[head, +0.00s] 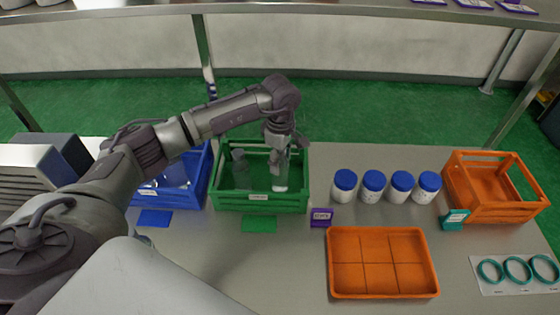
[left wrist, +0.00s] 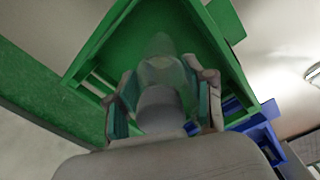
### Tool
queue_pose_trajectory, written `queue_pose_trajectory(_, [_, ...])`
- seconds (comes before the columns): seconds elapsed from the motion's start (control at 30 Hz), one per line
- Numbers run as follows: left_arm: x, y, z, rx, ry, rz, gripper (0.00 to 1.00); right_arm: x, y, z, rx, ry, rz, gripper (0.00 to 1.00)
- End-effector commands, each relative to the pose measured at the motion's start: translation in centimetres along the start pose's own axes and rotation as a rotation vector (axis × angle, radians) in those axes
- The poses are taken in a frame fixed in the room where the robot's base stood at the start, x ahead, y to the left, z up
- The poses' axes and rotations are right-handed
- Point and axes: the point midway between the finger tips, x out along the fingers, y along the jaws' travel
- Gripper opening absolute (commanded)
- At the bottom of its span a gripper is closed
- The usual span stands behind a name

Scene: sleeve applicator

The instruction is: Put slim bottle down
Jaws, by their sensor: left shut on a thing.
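My left gripper (head: 280,157) reaches down into the green crate (head: 230,203) in the head view. It is shut on a slim bottle (head: 280,182), pale and clear, which hangs or stands upright in the right part of the crate. I cannot tell whether its base touches the crate floor. In the left wrist view the bottle (left wrist: 160,95) sits between the two fingers of the gripper (left wrist: 165,100), with the green crate (left wrist: 235,75) around it. Another clear bottle (head: 240,170) with a grey cap stands in the crate's left part. My right gripper is not in view.
A blue crate (head: 198,170) adjoins the green one on the left. To the right stand several white jars with blue lids (head: 372,187), an orange divided tray (head: 333,275), an orange crate (head: 500,212) and teal rings (head: 517,268). A purple tag (head: 321,217) stands by the green crate.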

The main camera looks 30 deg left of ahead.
Motion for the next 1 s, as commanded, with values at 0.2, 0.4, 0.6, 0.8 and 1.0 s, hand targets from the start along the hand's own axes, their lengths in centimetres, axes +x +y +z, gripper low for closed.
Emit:
queue_pose_trajectory(0.2, [2.0,0.0,0.0,0.0,-0.001,0.001,0.0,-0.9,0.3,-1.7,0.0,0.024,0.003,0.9])
queue_pose_trajectory(0.4, [2.1,0.0,0.0,0.0,-0.001,0.001,0.0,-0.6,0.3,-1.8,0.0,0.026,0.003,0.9])
queue_pose_trajectory(0.6, [2.3,0.0,0.0,0.0,0.0,0.0,0.69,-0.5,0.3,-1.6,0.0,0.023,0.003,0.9])
queue_pose_trajectory(0.8, [2.3,0.0,0.0,-0.001,0.0,0.0,0.78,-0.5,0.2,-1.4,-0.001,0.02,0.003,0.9])
queue_pose_trajectory(1.0, [2.0,0.0,0.0,-0.001,0.0,0.0,0.78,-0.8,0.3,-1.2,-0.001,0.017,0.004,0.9])
